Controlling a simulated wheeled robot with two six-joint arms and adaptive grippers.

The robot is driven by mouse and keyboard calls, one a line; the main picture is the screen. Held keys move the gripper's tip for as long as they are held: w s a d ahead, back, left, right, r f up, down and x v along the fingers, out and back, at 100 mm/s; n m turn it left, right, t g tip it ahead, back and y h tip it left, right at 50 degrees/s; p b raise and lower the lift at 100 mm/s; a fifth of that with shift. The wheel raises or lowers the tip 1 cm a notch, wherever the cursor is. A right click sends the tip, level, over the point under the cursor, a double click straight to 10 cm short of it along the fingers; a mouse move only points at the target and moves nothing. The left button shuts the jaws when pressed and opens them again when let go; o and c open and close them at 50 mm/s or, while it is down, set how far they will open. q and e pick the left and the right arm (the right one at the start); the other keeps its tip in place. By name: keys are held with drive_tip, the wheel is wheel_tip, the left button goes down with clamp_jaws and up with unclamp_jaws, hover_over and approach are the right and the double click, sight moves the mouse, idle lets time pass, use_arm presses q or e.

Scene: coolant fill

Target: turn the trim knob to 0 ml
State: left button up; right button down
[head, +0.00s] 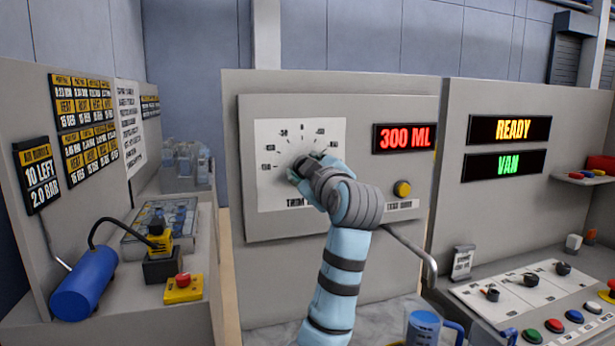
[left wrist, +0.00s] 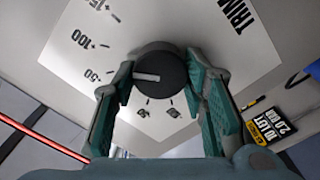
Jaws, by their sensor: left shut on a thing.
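The trim knob (left wrist: 160,76) is a dark round knob on a white dial plate (head: 268,135). My left gripper (head: 305,168) reaches up to the dial and covers most of the knob in the head view. In the left wrist view its fingers (left wrist: 162,82) are shut on the knob, one on each side. The knob's white pointer line points left in that view, toward the +50 mark (left wrist: 92,76). The +100 and +150 marks lie further up the scale. A display (head: 404,137) beside the dial reads 300 ML in red. My right gripper is not in view.
A yellow button (head: 402,188) sits right of the dial, below the display. A metal spout (head: 415,252) and a blue jug (head: 424,325) are lower right. A blue cylinder (head: 84,284) and a red button on a yellow box (head: 183,287) are at left. Signs read READY (head: 511,129) and VAN (head: 507,164).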

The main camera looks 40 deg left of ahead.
use_arm(q)
drive_tip(key=n+b, duration=0.1)
drive_tip(key=n, duration=0.2)
drive_tip(key=n+b, duration=0.1)
drive_tip(key=n, duration=0.3)
drive_tip(key=n+b, duration=0.2)
drive_tip(key=n, duration=0.1)
drive_tip(key=shift+f, duration=0.25)
drive_tip(key=shift+n, duration=0.3)
drive_tip(key=o, duration=1.1)
drive_tip(key=shift+o, duration=0.3)
drive_tip(key=shift+r, duration=0.1)
drive_tip(key=shift+s, duration=0.1)
drive_tip(key=v, duration=1.2)
